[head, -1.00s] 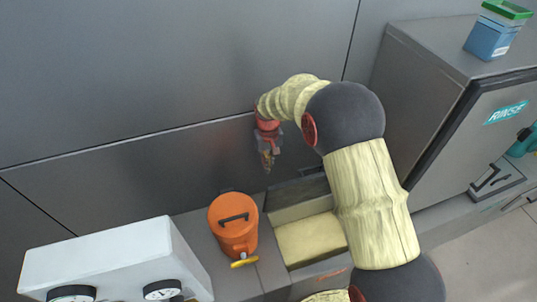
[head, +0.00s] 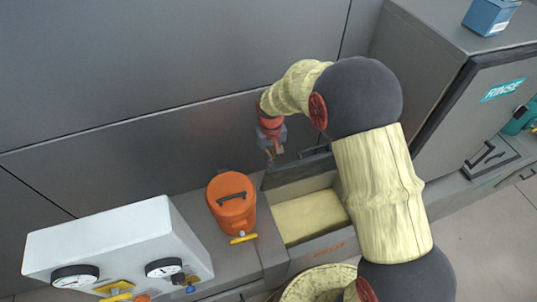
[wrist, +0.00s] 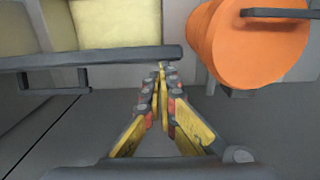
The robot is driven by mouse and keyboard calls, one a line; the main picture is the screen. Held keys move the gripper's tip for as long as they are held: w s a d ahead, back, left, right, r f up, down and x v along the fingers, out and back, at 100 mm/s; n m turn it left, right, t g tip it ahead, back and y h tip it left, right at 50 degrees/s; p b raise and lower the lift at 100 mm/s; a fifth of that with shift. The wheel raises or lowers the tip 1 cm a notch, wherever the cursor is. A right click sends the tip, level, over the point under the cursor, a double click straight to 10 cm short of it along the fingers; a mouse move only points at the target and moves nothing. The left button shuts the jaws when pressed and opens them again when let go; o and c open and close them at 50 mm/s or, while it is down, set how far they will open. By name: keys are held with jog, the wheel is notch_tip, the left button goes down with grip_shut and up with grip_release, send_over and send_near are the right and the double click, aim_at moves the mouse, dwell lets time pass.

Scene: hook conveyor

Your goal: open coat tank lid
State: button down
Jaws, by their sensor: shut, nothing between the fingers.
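The coat tank (head: 264,214) is a grey box in the counter with a pale yellow inside and red lettering on its front; it also shows at the upper left of the wrist view (wrist: 55,25). Its lid (head: 284,175) stands raised along the back edge, with a dark handle (head: 315,152) on its outer side. In the wrist view the lid (wrist: 110,55) appears edge-on, in front of my fingertips. My gripper (head: 271,154) is shut and empty, close behind the lid's left end. The wrist view shows its fingertips (wrist: 162,70) together near the lid's edge; I cannot tell if they touch.
An orange drum (head: 235,204) with a black handle and yellow tap stands left of the tank. A white gauge box (head: 120,245) is further left. The grey rinse cabinet (head: 425,65) stands at right. A grey wall is behind.

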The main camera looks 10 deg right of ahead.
aim_at(273, 170)
jog(key=s, duration=0.3)
jog(key=shift+d+f, duration=0.3)
jog(key=shift+f, duration=0.05)
jog(key=shift+r, duration=0.1)
